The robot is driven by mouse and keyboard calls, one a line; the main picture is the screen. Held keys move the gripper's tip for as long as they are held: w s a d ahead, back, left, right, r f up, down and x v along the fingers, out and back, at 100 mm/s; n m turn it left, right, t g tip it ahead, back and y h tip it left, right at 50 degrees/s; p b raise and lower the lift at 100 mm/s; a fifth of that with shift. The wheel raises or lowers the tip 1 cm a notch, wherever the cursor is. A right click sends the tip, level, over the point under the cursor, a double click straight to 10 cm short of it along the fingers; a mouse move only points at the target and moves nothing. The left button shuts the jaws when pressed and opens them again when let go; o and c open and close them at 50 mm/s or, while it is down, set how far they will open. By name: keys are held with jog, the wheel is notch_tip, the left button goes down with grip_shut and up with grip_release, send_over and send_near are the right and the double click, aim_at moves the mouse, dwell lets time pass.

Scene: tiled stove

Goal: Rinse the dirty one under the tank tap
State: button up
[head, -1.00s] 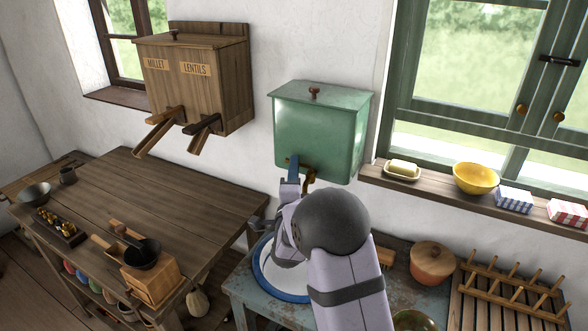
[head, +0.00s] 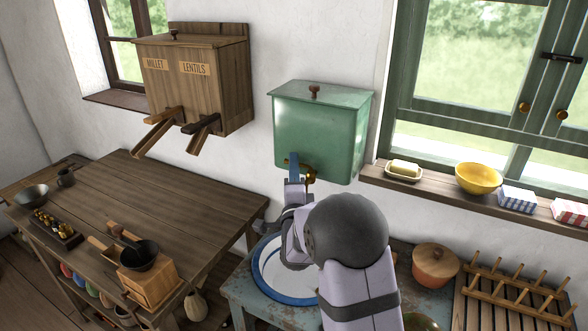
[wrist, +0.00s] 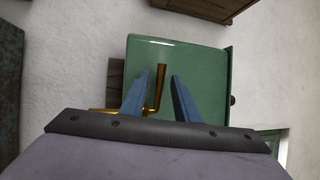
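The green tank (head: 320,130) hangs on the wall, and its brass tap (head: 310,174) sticks out low on its front. My gripper (head: 293,162) is at the tap, its blue fingers apart. In the wrist view the brass tap lever (wrist: 161,82) shows between the fingertips (wrist: 160,86), nearer the left finger; I cannot tell whether they touch. Below stands a white basin with a blue rim (head: 282,299), partly hidden by my arm. No dish shows in my gripper, and I cannot tell which thing is the dirty one.
A lidded pot (head: 435,263) and a peg rack (head: 510,295) are at the right. The sill holds a yellow bowl (head: 478,178). A wooden dispenser (head: 195,85) hangs at the left.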

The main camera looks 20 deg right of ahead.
jog(key=b+v, duration=0.3)
jog(key=v, duration=0.4)
jog(key=shift+s, duration=0.15)
jog(key=shift+r, duration=0.1)
jog(key=c, duration=0.7)
jog(key=shift+w+a, duration=0.1)
jog(key=shift+w, duration=0.2)
grip_shut()
jog(key=w+a+r+n+g+y+p, duration=0.2)
jog(key=w+a+n+g+y+p, duration=0.15)
jog(key=w+n+p, duration=0.35)
jog(key=w+a+r+n+g+y+p, duration=0.2)
jog(key=w+g+p, duration=0.3)
jog(key=w, duration=0.4)
jog(key=s+d+r+n+g+p, duration=0.1)
jog(key=s+d+r+g+p, duration=0.1)
jog(key=s+r+p, duration=0.1)
jog(key=s+d+r+n+g+h+p, duration=0.1)
jog(key=s+d+r+g+p, duration=0.1)
jog(key=s+r+g+p, duration=0.1)
jog(key=s+d+r+n+g+h+p, duration=0.1)
jog(key=s+d+r+n+g+p, duration=0.1)
jog(key=s+r+g, duration=0.1)
jog(key=shift+s+d+r+p, duration=0.2)
jog(key=shift+d+r+p, duration=0.2)
jog(key=shift+r, duration=0.25)
